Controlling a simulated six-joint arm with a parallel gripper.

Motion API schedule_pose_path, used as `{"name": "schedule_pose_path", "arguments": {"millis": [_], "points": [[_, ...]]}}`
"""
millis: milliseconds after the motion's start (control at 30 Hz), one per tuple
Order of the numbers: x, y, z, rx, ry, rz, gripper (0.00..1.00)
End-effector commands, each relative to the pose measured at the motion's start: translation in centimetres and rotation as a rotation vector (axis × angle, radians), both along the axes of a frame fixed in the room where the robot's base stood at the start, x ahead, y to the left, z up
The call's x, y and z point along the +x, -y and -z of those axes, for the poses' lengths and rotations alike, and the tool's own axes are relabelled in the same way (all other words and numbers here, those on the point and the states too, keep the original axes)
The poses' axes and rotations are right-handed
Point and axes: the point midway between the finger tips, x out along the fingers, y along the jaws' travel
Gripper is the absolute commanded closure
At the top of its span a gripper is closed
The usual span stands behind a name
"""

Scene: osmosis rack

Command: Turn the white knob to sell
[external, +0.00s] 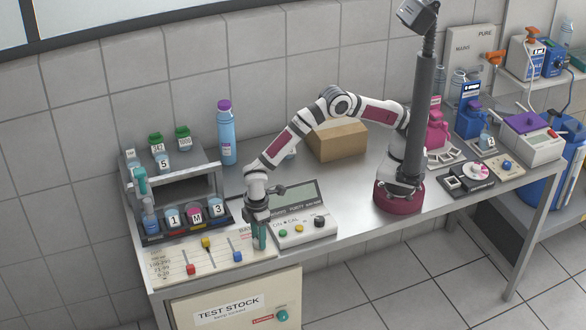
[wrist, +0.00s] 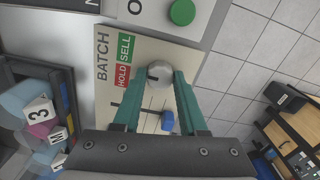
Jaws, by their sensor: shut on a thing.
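The white knob (wrist: 159,73) sits on the pale batch panel (wrist: 107,95) in the wrist view. A dark mark on the knob lies on its left side, facing the red HOLD label (wrist: 122,76). The green SELL label (wrist: 126,47) is just above HOLD. My gripper (wrist: 160,78) has its green fingers on either side of the knob and is shut on it. In the external view my gripper (external: 260,238) points down at the right end of the panel (external: 208,265), hiding the knob.
A blue slider (wrist: 168,121) is close below the knob; red (external: 191,270) and yellow (external: 206,243) sliders are farther left. A grey device with buttons (external: 300,228) stands right beside the panel. A rack of labelled bottles (external: 185,178) is behind left. The table's front edge is close.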

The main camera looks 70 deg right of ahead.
Motion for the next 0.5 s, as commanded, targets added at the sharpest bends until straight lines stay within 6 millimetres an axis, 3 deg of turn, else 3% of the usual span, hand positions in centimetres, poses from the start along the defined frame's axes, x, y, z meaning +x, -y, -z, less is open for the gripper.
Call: {"name": "schedule_pose_path", "arguments": {"millis": [500], "points": [[0.01, -0.01, -0.03, 0.0, -0.002, 0.358, 1.0]]}}
